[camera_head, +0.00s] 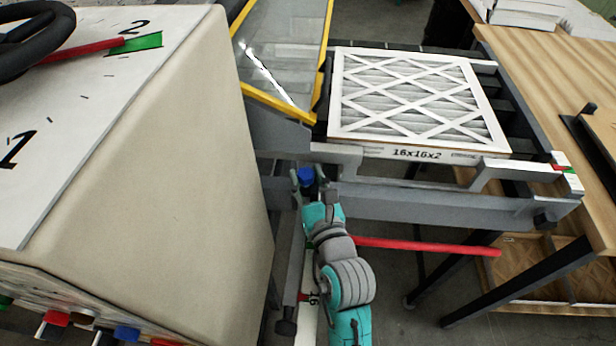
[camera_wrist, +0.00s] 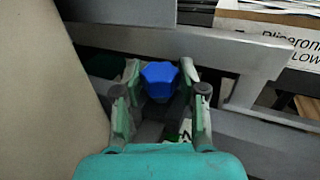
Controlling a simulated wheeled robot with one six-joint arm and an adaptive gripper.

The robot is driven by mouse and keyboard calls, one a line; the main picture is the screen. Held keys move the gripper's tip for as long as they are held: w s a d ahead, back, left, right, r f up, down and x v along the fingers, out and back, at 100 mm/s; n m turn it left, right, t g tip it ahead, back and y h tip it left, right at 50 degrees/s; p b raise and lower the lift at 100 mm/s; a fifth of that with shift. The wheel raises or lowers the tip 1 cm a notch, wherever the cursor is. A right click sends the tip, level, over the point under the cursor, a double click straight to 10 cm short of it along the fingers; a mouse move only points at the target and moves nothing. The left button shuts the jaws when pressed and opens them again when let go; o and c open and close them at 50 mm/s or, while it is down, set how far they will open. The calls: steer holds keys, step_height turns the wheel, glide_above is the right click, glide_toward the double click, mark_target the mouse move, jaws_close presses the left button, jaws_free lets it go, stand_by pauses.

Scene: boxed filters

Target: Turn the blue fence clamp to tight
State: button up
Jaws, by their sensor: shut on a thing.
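The blue fence clamp (camera_head: 306,175) is a small blue knob at the near left of the conveyor frame. It also shows in the wrist view (camera_wrist: 159,78), as a faceted blue top between my fingers. My gripper (camera_head: 309,184) reaches it from the near side. In the wrist view my gripper (camera_wrist: 160,92) has one finger on each side of the knob and is shut on it. The knob's lower part and the finger contacts are partly hidden. I cannot read the clamp's tight or loose marking.
A boxed filter (camera_head: 415,100) marked 16x16x2 lies on the conveyor beside a grey fence rail (camera_head: 420,206). A large beige machine housing (camera_head: 170,150) stands close on the left. A red bar (camera_head: 430,246) extends right below the rail. A wooden table (camera_head: 550,75) is at right.

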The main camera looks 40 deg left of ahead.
stand_by(0.5)
steer(key=o, duration=0.9)
steer(key=shift+c, duration=0.2)
steer(key=v, duration=1.2)
steer(key=shift+s, duration=0.1)
